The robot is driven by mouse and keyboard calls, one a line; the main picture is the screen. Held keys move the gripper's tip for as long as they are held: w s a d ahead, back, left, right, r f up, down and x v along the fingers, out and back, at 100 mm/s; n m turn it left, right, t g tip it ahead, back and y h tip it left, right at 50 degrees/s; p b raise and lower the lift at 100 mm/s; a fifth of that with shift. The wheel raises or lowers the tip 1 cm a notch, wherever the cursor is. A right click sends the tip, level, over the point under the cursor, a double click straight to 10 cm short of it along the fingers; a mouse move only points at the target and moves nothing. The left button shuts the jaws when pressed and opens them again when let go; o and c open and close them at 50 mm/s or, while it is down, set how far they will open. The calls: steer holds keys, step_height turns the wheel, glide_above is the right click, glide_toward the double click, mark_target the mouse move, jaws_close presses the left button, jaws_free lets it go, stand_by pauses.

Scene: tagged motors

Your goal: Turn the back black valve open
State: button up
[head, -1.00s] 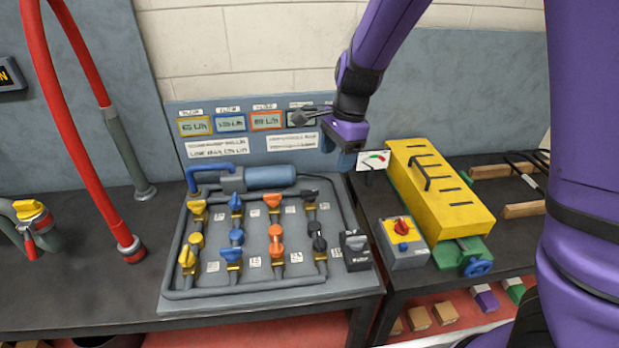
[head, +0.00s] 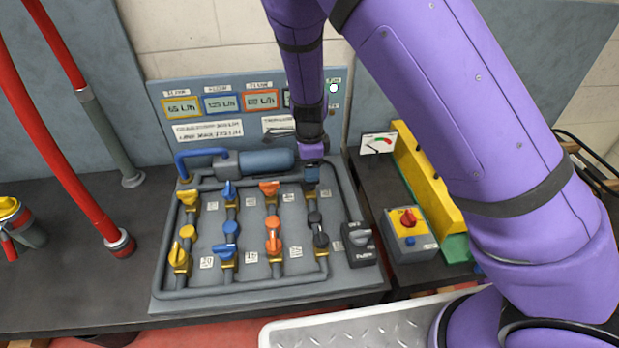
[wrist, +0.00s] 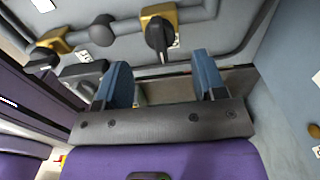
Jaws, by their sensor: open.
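The back black valve sits at the top of the rightmost pipe column on the grey panel. In the head view my gripper covers most of it. In the wrist view its black handle (wrist: 157,36) and brass body (wrist: 190,12) show just past the fingertips. My gripper (head: 311,178) is above the back right of the panel. In the wrist view its two blue fingers (wrist: 163,75) are wide apart with nothing between them. The handle is roughly in line with the gap; I cannot tell how far below it is.
The front black valve (head: 320,240) is on the same column, with orange (head: 272,236), blue (head: 228,240) and yellow valves (head: 180,255) to its left. A blue-grey pump (head: 264,161) lies behind. A black switch box (head: 358,243) stands at the right. Display panels (head: 222,104) stand upright behind.

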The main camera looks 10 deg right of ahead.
steer(key=shift+f, duration=2.6)
steer(key=shift+c, duration=0.5)
steer(key=c, duration=0.8)
